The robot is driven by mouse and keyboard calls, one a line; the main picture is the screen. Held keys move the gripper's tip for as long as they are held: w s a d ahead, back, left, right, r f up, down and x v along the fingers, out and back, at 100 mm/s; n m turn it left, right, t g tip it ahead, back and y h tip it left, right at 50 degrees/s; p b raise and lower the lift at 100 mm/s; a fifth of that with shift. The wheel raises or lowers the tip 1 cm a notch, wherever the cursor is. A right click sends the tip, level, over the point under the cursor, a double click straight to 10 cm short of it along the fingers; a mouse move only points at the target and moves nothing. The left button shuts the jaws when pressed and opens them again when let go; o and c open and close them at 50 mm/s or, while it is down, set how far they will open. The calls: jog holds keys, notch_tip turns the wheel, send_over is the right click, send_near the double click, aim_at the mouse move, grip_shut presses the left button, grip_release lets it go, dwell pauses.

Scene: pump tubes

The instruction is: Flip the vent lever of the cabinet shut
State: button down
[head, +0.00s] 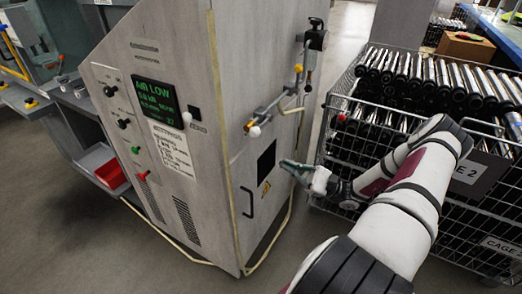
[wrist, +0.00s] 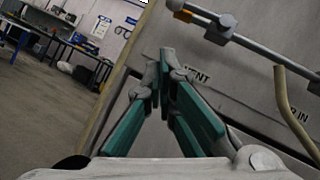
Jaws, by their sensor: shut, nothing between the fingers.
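The grey cabinet (head: 228,110) stands at the middle of the head view, its screen reading "AIR LOW". A pipe (head: 272,105) runs along its right side face. At the pipe's lower-left end are a small orange-yellow part and a white knob (head: 255,131); which is the vent lever is hard to tell. In the wrist view the pipe end has an orange piece (wrist: 183,15) and a pale fitting (wrist: 220,26), above a label (wrist: 195,76) ending in "ENT", partly behind a fingertip. My gripper (head: 288,164) is shut and empty, below the pipe; it also shows in the wrist view (wrist: 160,68).
A black cabinet handle (head: 247,202) is low on the side face. A wire cage (head: 345,140) of tubes stands right, close to my arm.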

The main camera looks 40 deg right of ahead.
aim_at(261, 125)
jog(key=shift+s+d+f+m+t+h, duration=0.45)
jog(key=shift+d+f+m+t+h, duration=0.3)
jog(key=shift+t, duration=0.35)
jog(key=shift+a, duration=0.1)
jog(key=s+r+p+x, duration=0.2)
jog(key=x, duration=1)
jog(key=shift+w+a+r+p, duration=0.25)
jog(key=shift+w+r+p, duration=0.05)
jog(key=shift+a+r+m, duration=0.1)
jog(key=shift+m, duration=0.15)
jog(key=shift+r+m+t+h+p, duration=0.15)
jog(key=shift+m+t+h+p, duration=0.2)
jog(key=shift+m+t+h, duration=0.15)
